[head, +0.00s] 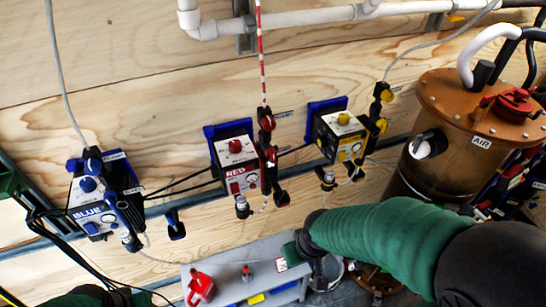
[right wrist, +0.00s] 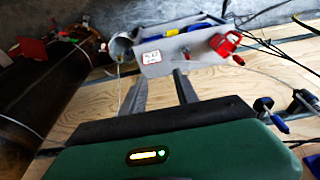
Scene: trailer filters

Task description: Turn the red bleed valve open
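The red filter unit (head: 243,180), labelled RED, is on the plywood wall in the middle of the head view. It has a red knob (head: 235,146) on its face. Beside it, a black fitting on the hose line carries red knobs (head: 268,122); which of these is the bleed valve, I cannot tell. My right gripper (head: 300,248) is below and to the right of the red unit, apart from it. In the right wrist view its two fingers (right wrist: 158,78) are spread with nothing between them. Only part of my left arm shows at the bottom left; its fingers are hidden.
A blue unit (head: 95,217) is at left and a yellow-knobbed unit (head: 345,138) at right on the wall. A brown AIR tank (head: 450,160) stands at right.

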